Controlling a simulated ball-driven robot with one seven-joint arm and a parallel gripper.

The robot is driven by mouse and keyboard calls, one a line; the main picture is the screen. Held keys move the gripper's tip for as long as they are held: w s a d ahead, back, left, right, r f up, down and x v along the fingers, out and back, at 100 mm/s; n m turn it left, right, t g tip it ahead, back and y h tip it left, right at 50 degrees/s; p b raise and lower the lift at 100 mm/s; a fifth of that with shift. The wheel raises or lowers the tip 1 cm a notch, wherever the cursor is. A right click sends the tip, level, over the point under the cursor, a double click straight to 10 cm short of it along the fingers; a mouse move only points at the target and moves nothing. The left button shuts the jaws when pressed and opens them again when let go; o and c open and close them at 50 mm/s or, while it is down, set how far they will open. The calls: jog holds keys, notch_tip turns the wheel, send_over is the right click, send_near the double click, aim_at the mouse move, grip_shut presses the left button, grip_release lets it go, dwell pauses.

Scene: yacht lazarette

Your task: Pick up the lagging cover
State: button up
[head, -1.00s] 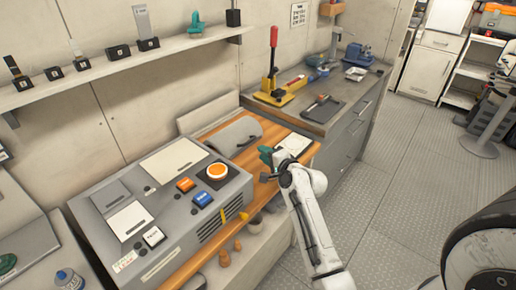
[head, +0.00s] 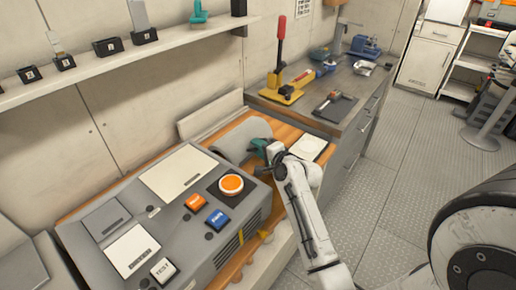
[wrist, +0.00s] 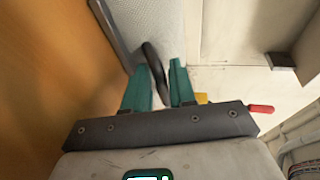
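The lagging cover (head: 237,135) is a grey, curved half-shell lying on the wooden bench top behind the control console. In the wrist view its speckled grey surface (wrist: 135,22) runs up from the fingers, with a black loop handle (wrist: 153,60) on it. My gripper (head: 262,150) is at the cover's near right side. In the wrist view its teal fingers (wrist: 161,72) stand apart, with the handle between them. A gap shows between the handle and the right finger. The head view hides most of the handle behind my gripper.
The grey console (head: 160,215) with orange and blue buttons stands close on the left. A white pad (head: 310,148) lies right of my gripper. A grey worktop (head: 345,100) with tools is beyond. A shelf (head: 120,65) runs along the wall above.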

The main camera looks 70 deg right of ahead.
jog(key=shift+w+d, duration=0.1)
jog(key=shift+w, duration=0.05)
jog(key=shift+c, duration=0.3)
grip_shut()
jog(key=shift+r, duration=0.25)
jog(key=shift+r+p, duration=2.55)
jog(key=s+a, duration=0.3)
jog(key=s, duration=0.9)
jog(key=shift+s, duration=0.3)
